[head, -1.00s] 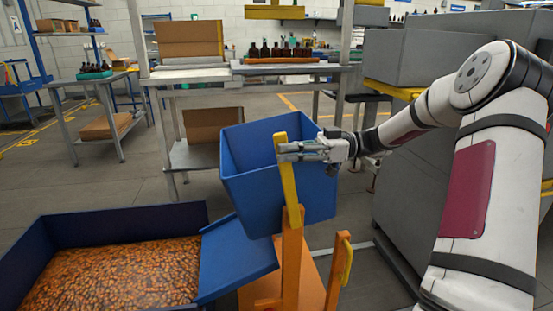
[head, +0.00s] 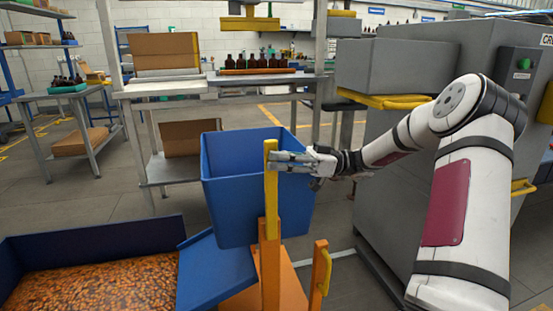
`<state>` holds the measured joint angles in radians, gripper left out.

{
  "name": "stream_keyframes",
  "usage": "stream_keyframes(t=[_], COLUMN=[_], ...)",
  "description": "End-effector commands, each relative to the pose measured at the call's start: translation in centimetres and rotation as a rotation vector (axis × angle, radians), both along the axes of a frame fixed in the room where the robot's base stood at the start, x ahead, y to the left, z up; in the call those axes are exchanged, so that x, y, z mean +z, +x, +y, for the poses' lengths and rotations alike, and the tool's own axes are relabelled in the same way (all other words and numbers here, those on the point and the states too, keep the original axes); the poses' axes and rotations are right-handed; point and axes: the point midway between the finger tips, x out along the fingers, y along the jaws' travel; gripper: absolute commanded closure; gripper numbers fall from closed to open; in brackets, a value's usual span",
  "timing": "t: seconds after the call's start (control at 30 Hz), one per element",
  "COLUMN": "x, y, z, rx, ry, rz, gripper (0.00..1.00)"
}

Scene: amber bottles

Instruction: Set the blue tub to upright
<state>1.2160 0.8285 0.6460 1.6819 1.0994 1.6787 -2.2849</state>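The blue tub (head: 235,200) stands nearly upright in the head view, its open top facing up, on an orange stand (head: 270,265). A yellow bar (head: 271,190) runs vertically up the tub's near side and is close to straight. My gripper (head: 272,162) reaches in from the right, its fingertips at the upper part of the yellow bar. The fingers overlap the bar, and I cannot tell whether they are closed around it or only touch it. The tub's inside is mostly hidden, and only its blue inner walls show.
A blue bin (head: 100,240) of orange-brown pieces lies at lower left, with a sloping blue chute (head: 215,275) beside the tub. A shorter orange post with a yellow handle (head: 325,270) stands right of it. A grey machine (head: 420,190) fills the right. A bench (head: 180,88) with amber bottles stands behind.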

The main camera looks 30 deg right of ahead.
Motion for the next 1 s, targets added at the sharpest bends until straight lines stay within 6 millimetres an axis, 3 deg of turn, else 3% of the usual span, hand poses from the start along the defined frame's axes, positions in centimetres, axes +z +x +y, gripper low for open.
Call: stream_keyframes(t=[0.33,0.47,1.0], x=[0.0,-0.2,-2.0], y=[0.0,-0.2,-3.2], z=[0.1,-0.8,-9.8], rx=[0.004,0.001,0.001], ry=[-0.001,-0.001,0.000], rz=[0.001,-0.001,0.000], gripper=[0.67,0.67,0.67])
